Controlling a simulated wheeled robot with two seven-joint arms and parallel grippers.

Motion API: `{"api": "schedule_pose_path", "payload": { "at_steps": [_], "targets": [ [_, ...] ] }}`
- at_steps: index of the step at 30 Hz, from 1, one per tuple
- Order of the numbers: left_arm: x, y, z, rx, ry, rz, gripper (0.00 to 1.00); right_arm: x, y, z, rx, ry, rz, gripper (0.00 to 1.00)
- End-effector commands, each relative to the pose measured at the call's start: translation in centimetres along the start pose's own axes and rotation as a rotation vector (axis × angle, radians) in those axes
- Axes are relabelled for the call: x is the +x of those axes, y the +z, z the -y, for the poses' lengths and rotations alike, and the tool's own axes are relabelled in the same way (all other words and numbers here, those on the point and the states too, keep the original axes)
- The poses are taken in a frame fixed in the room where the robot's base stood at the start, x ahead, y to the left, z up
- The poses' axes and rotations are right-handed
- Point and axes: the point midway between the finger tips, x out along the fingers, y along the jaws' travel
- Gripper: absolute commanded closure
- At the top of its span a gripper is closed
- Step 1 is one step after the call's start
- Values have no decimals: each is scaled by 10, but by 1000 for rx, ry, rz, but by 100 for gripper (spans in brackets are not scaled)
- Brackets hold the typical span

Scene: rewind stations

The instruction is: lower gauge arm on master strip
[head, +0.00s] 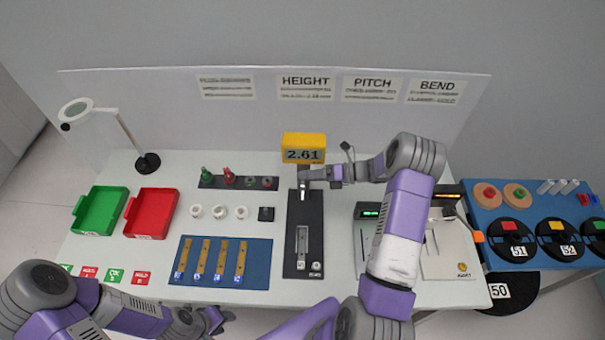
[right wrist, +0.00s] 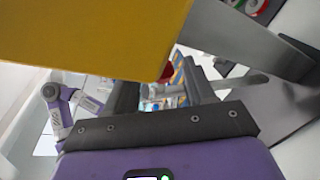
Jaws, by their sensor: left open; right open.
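The height gauge stands mid-table, with a yellow display (head: 304,141) reading 2.61 over a black base (head: 291,255). A light metal strip (head: 302,242) lies lengthwise on the base; I cannot tell whether it is the master. The gauge arm (head: 304,191) is a small light part under the display, partly hidden by my right gripper. My right gripper (head: 318,175) is open beside it, just below the display; contact is unclear. In the right wrist view the yellow housing (right wrist: 80,35) covers the upper left, close to the fingers. My left gripper (head: 205,320) is open near the front edge.
A blue mat (head: 223,280) with several tan strips lies left of the gauge. Green (head: 100,210) and red (head: 151,213) trays and a magnifier lamp (head: 134,138) stand further left. My right arm covers part of the stations on the right. A blue side table (head: 540,262) holds black reels.

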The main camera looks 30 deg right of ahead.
Motion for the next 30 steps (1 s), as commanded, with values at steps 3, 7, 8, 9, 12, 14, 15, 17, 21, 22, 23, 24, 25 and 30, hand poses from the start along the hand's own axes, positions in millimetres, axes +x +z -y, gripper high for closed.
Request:
{"api": "schedule_pose_path", "payload": {
  "at_steps": [3, 7, 8, 9, 12, 14, 15, 17, 21, 22, 23, 24, 25, 30],
  "targets": [
    [-2, 0, -1, 0, 0, -1, 57, 14, 0, 0, 1, 2, -1, 46],
    [-3, 0, -1, 0, 0, -1, 57, 21, 0, 0, 0, -1, 0, 46],
    [-3, 0, -1, 0, 0, -1, 57, 21, 0, 0, -1, -1, 0, 46],
    [-3, 0, -1, 0, 0, -1, 57, 21, 0, 0, -1, -1, 0, 46],
    [-2, 0, -1, 0, 0, -1, 57, 21, 0, 0, -1, -1, 0, 46],
    [-2, 0, -1, 0, 0, -1, 57, 21, 0, 0, 0, -1, 0, 46],
    [-2, 0, -1, 0, 0, -1, 57, 21, 0, 0, 0, -1, 0, 49],
    [-2, 0, -1, 0, 0, -1, 57, 21, 0, 0, -1, -1, 0, 58],
    [-2, 0, -1, 0, 0, -1, 57, 21, 0, 0, 0, -1, 0, 80],
    [-2, 0, -1, 0, 0, -1, 57, 21, 0, 0, 0, -1, 0, 84],
    [-2, 0, -1, 0, 0, -1, 57, 21, 0, 0, 0, -1, 0, 89],
    [-2, 0, -1, 0, 0, -1, 57, 21, 0, 0, 0, -1, 0, 95],
    [-2, 0, -1, 0, 0, -1, 57, 21, 0, 0, 0, -1, 0, 100],
    [-2, 0, -1, 0, 0, -1, 57, 21, 0, 0, 0, -1, 0, 100]
  ]
}}
